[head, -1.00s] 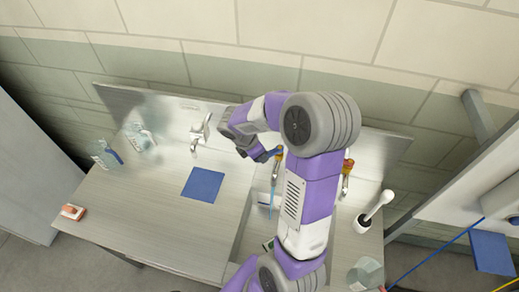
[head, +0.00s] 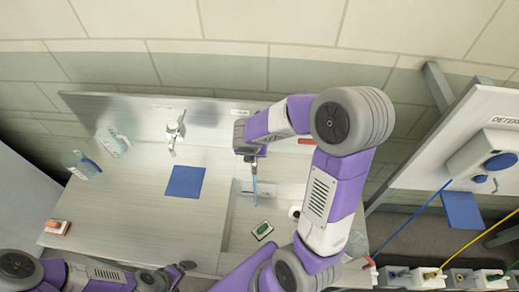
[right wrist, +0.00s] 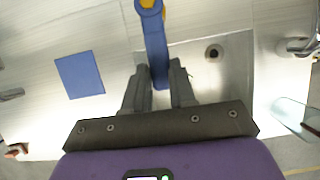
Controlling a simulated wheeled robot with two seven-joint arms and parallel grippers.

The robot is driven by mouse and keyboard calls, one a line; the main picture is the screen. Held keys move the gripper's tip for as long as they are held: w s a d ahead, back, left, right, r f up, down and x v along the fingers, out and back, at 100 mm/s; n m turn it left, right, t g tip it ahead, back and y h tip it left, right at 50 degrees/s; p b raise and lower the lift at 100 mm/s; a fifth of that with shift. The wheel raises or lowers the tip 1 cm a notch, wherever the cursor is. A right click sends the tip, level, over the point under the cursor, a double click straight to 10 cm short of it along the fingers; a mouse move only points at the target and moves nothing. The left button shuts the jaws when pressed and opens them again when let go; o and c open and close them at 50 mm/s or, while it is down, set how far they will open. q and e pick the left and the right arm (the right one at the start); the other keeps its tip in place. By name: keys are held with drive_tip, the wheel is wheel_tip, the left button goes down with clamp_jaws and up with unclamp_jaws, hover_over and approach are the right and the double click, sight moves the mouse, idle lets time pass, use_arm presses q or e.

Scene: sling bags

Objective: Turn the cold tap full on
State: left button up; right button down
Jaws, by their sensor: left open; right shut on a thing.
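The cold tap's blue lever (right wrist: 155,45) shows in the right wrist view, with a yellow part at its far end. My right gripper (right wrist: 158,85) is shut on the lever's near end. In the head view my right gripper (head: 250,152) is over the sink's back edge and hides most of the tap. A thin blue streak (head: 254,187), which looks like running water, drops below it into the sink (head: 238,238). My left gripper (head: 182,268) is open and empty at the counter's front edge, far from the tap.
A red lever (head: 306,141) lies right of my right gripper, partly behind my arm. A blue cloth (head: 186,181), a wall tap (head: 174,130) and clear bottles (head: 80,164) are to the left. A green sponge (head: 262,230) lies in the sink. A white panel (head: 470,130) stands at right.

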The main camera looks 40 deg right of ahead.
drive_tip(key=shift+d+n, duration=0.15)
drive_tip(key=shift+n, duration=0.15)
drive_tip(key=c, duration=0.9)
unclamp_jaws()
drive_tip(key=shift+s+r, duration=0.1)
drive_tip(key=p+v, duration=0.1)
drive_tip(key=v, duration=0.6)
drive_tip(key=shift+s+r+p, duration=0.1)
drive_tip(key=shift+r+p, duration=0.1)
drive_tip(key=shift+p, duration=0.1)
